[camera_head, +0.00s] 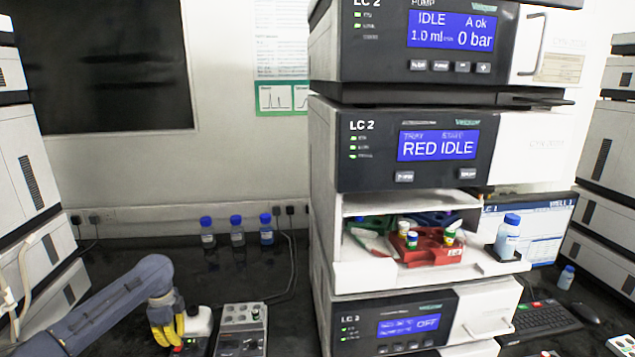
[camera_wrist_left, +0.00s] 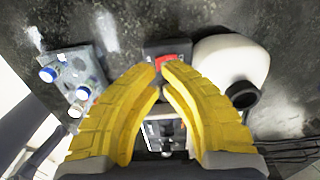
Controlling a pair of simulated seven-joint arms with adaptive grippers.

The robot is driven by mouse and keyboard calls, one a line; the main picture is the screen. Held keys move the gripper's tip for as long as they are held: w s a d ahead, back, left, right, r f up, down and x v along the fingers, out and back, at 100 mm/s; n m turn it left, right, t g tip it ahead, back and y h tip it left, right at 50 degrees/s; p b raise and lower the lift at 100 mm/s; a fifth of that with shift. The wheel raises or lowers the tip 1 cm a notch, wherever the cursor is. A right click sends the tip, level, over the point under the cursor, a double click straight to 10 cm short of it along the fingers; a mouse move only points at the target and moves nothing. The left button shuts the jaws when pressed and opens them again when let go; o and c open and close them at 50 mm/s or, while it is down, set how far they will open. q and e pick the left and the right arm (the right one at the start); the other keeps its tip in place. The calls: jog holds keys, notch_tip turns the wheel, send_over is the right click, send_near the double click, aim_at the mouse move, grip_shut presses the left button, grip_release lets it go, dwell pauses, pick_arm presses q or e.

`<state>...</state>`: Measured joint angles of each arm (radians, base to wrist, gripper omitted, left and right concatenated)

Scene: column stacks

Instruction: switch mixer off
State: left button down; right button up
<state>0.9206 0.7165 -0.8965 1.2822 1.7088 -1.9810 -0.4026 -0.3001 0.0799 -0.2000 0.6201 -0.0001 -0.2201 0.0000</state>
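The mixer (camera_head: 196,325) stands on the dark bench at the lower left in the head view, with a pale rounded body. In the left wrist view it shows as a white rounded body (camera_wrist_left: 225,58) with a black round cup. Beside it is a dark panel with a red switch (camera_wrist_left: 175,60). My left gripper (camera_head: 172,328) has yellow fingers and points down at the mixer's front. In the wrist view its fingertips (camera_wrist_left: 161,72) are drawn together with a narrow gap, just by the red switch. Whether they touch it I cannot tell. Nothing is held. My right gripper is out of view.
A grey vial block (camera_head: 241,330) stands just right of the mixer. Several blue-capped bottles (camera_head: 237,231) stand at the wall. The tall LC 2 stack (camera_head: 330,200) rises at centre, with a red vial tray (camera_head: 435,250) in its open bay. Cables run along the bench.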

aim_at(177, 348)
pick_arm(q)
jog(key=shift+f, duration=2.05)
dwell(1.2)
jog(key=shift+r, duration=2.55)
